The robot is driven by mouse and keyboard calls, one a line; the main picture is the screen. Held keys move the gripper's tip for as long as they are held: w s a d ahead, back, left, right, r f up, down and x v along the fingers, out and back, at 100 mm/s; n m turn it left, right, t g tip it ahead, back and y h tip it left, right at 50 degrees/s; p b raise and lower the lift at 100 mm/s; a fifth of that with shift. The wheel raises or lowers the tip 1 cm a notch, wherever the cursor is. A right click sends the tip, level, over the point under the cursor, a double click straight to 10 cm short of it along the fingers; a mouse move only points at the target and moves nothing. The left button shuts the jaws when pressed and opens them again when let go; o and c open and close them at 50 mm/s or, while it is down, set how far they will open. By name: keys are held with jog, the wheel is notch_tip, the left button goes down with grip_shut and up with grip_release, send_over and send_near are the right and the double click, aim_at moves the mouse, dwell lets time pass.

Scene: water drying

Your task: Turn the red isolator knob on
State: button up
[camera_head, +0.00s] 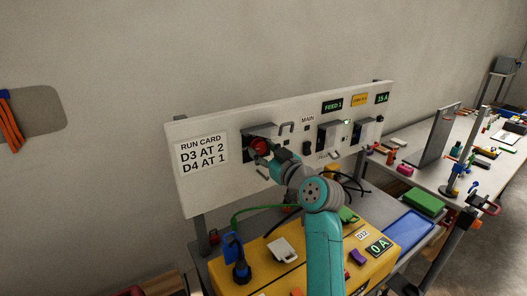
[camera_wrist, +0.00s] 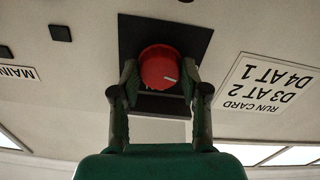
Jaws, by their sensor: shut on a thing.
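The red isolator knob (camera_head: 260,147) is on the left part of the white panel, beside the run card. In the wrist view the red knob (camera_wrist: 160,68) sits in front of a black square plate (camera_wrist: 195,42), with a short pale mark on its face. My gripper (camera_wrist: 160,82) has one finger on each side of the knob and is shut on it. In the head view my gripper (camera_head: 268,153) reaches the panel and partly covers the knob and its plate. The lettering beside the plate reads upside down in the wrist view.
The white panel (camera_head: 230,187) carries a run card (camera_head: 203,155), a MAIN label (camera_head: 307,118), a FEED 1 display (camera_head: 332,105) and a 15 A display (camera_head: 382,98). Below stands a yellow case (camera_head: 325,252) with a 0 A display (camera_head: 378,248). A blue tray (camera_head: 408,229) lies to its right.

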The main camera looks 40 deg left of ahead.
jog(key=m, duration=1.1)
jog(key=shift+m, duration=2.1)
jog(key=o, duration=1.1)
jog(key=shift+o, duration=0.2)
jog(key=v, duration=1.2)
